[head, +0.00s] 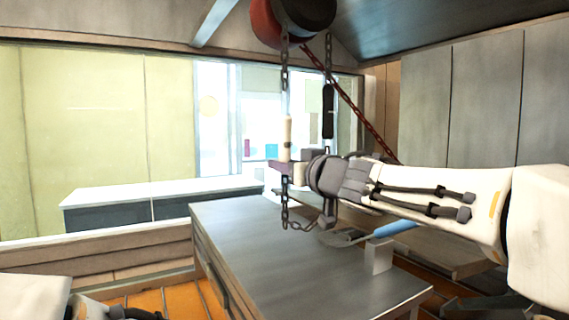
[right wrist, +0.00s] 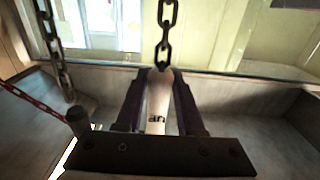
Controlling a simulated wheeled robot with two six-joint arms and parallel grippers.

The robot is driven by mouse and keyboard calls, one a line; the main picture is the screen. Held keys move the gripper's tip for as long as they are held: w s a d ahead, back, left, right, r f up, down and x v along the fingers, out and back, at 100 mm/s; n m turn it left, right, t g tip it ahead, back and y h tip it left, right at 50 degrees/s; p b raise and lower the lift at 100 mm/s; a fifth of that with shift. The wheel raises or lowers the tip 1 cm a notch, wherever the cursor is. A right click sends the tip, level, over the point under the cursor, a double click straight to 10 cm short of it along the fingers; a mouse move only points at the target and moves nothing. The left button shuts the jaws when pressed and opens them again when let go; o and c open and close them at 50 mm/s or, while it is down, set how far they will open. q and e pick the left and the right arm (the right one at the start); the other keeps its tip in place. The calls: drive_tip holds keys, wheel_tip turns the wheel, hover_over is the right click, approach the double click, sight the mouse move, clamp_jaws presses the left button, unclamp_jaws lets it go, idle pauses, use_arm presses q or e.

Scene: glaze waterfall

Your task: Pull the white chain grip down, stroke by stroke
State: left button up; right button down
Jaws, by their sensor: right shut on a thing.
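The white chain grip (head: 286,132) is a cream-white upright cylinder hanging on a dark chain (head: 284,70) below a hoist. My right gripper (head: 281,166) is shut around its lower part in the head view. In the right wrist view the grip (right wrist: 158,98) stands between the two dark purple fingers, with dark lettering low on it and the chain (right wrist: 165,35) rising from its top. A length of chain (head: 285,208) hangs below the gripper. Only part of my left arm shows at the bottom left of the head view; its fingers are out of sight.
A red and black hoist (head: 290,20) hangs at the top. A black grip (head: 328,110) hangs on a second chain just right of the white one. A reddish chain (head: 350,105) slants down to the right. A grey bench (head: 285,255) stands below.

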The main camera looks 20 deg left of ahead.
wheel_tip(320, 180, down, 6)
drive_tip(key=b, duration=0.4)
drive_tip(key=shift+c, duration=2)
unclamp_jaws()
drive_tip(key=shift+w, duration=0.1)
drive_tip(key=v, duration=0.9)
